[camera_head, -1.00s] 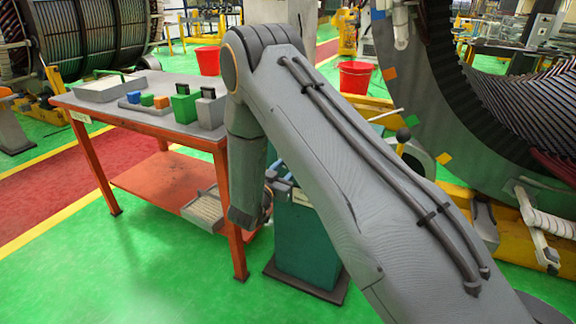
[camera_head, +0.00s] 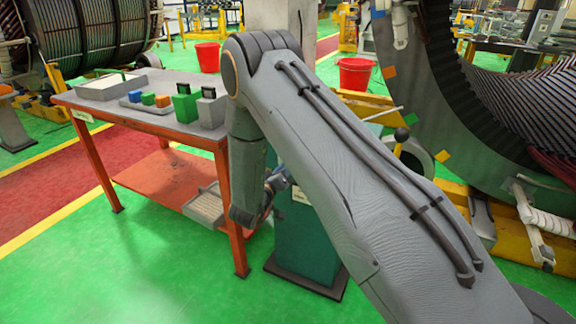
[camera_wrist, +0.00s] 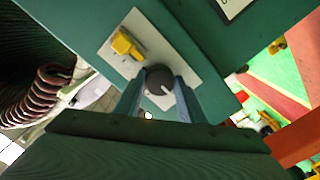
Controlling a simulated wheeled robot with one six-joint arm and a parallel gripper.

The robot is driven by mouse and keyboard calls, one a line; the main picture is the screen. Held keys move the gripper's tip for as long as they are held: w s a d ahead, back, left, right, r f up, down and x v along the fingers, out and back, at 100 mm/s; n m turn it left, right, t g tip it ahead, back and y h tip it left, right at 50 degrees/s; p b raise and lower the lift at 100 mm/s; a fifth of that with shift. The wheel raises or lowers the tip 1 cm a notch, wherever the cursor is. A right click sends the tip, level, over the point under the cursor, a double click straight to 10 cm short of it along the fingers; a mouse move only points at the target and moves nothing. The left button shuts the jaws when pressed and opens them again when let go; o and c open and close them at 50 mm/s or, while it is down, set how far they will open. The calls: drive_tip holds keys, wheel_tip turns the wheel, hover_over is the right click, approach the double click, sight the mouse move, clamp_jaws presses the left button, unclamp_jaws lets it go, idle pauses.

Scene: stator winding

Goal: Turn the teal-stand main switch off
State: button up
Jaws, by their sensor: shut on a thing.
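The teal stand (camera_head: 305,245) stands right of the orange table in the head view, partly hidden by my arm. In the wrist view its teal face (camera_wrist: 195,30) carries a pale plate (camera_wrist: 118,65). On the plate are a round dark knob (camera_wrist: 157,76), with a small white mark, and a yellow part (camera_wrist: 124,45) to its upper left. My gripper (camera_wrist: 159,88) has its two fingers on either side of the dark knob and is shut on it. In the head view the fingertips and the knob are hidden behind my arm.
An orange table (camera_head: 165,129) with grey trays and small coloured blocks stands left of the stand. A grey tray (camera_head: 205,207) sits on its lower shelf. A red bucket (camera_head: 355,75) and a large stator ring (camera_head: 440,110) are behind and to the right. Green floor is clear at the front left.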

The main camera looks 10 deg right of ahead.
idle(0.3)
drive_tip(key=o, duration=1.1)
drive_tip(key=shift+c, duration=0.2)
drive_tip(key=shift+a, duration=0.1)
drive_tip(key=v, duration=0.7)
drive_tip(key=shift+s+a+b, duration=0.2)
drive_tip(key=shift+s+b, duration=0.15)
drive_tip(key=shift+b, duration=0.05)
